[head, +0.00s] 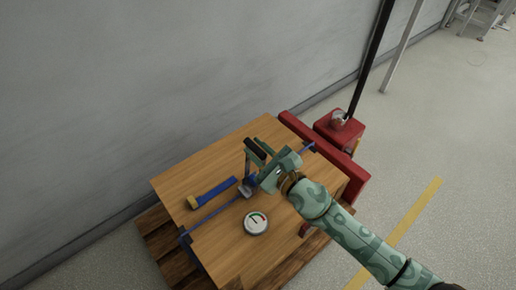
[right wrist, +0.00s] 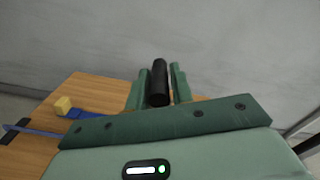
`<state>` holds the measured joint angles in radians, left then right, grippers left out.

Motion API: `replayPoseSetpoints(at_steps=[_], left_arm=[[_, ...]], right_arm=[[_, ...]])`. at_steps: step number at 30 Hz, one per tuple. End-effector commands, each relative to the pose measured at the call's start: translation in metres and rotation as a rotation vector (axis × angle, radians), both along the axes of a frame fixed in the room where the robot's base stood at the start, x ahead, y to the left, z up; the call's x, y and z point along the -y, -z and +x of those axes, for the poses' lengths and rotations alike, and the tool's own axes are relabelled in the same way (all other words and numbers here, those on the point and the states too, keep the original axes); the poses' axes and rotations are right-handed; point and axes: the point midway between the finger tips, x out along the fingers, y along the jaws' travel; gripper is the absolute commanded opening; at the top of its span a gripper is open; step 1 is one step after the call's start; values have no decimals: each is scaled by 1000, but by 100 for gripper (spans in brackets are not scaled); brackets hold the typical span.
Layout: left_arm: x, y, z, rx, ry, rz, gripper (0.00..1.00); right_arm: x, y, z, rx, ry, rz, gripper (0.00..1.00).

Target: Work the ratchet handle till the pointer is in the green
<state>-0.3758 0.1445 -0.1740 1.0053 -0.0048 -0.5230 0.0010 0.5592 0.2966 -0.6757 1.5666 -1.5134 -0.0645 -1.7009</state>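The ratchet (head: 247,186) sits on a blue strap across a wooden crate top, its handle standing up with a black grip (head: 255,149). My right gripper (head: 261,155) is at this grip, with one finger on each side. In the right wrist view the black grip (right wrist: 159,83) stands between the two fingers, which close in tightly on it. A round gauge (head: 256,223) with a white face lies in front of the ratchet. It shows a green patch and a dark pointer, too small to read surely. My left gripper is out of view.
The crate (head: 222,248) stands on a wooden pallet (head: 165,247) close to a grey wall. A loose blue strap end with a yellow tip (head: 192,202) lies left of the ratchet. A red pallet truck (head: 340,130) with a black handle stands behind right.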

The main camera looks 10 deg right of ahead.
Motion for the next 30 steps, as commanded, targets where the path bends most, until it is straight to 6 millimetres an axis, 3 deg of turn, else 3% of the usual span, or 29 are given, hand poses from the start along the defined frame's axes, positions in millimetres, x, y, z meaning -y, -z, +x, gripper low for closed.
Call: replayPoseSetpoints(at_steps=[17, 24, 30], left_arm=[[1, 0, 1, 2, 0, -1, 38], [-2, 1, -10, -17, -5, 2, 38], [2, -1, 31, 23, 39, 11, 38]], right_arm=[[6, 1, -7, -1, 2, -2, 40], [36, 3, -54, -5, 0, -3, 40], [66, 7, -100, -9, -2, -4, 40]])
